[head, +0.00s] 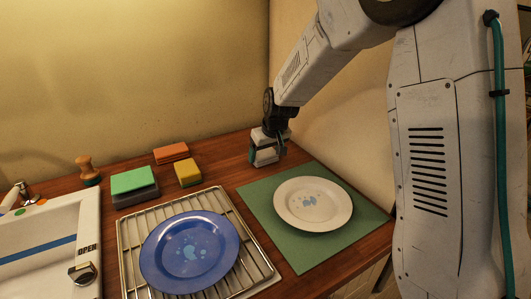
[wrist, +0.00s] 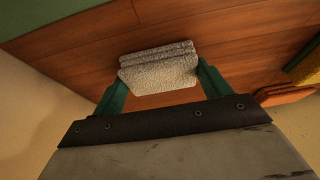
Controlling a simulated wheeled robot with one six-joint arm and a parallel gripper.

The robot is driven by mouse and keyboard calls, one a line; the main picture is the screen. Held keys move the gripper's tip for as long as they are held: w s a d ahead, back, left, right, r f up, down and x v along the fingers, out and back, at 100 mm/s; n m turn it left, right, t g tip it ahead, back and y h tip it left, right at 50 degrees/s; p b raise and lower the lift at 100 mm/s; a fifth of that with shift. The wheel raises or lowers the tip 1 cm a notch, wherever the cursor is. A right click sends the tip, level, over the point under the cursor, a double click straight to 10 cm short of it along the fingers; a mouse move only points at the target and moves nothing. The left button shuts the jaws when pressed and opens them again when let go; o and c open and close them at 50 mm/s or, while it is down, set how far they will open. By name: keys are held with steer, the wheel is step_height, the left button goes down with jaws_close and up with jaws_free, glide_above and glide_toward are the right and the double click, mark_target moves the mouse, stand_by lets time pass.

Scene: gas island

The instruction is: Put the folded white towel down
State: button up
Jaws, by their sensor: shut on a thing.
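My gripper (head: 270,146) is at the back of the wooden counter, beyond the far edge of the green mat. In the wrist view its green fingers (wrist: 162,76) are on either side of the folded white towel (wrist: 158,66), shut on it. The towel is a small, thick, fluffy stack of folds. In the head view the towel (head: 264,157) shows partly between the fingers, low over the counter. I cannot tell whether it touches the wood.
A white plate with blue spots (head: 313,204) lies on the green mat (head: 309,252). A blue plate (head: 190,251) rests on a wire rack (head: 127,236). Sponges in green (head: 132,179), orange (head: 171,153) and yellow (head: 188,173) lie left of my gripper. A sink (head: 50,235) is at far left.

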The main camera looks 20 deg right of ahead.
steer(key=shift+f, duration=0.1)
steer(key=o, duration=1)
steer(key=a+v, duration=0.1)
steer(key=v, duration=1.1)
steer(key=s+d+r+g, duration=0.1)
steer(key=s, duration=1.1)
steer(key=s+d+r+m+g, duration=0.1)
steer(key=s, duration=1.1)
steer(key=s+d+r+m+g+h, duration=0.1)
steer(key=s, duration=1.2)
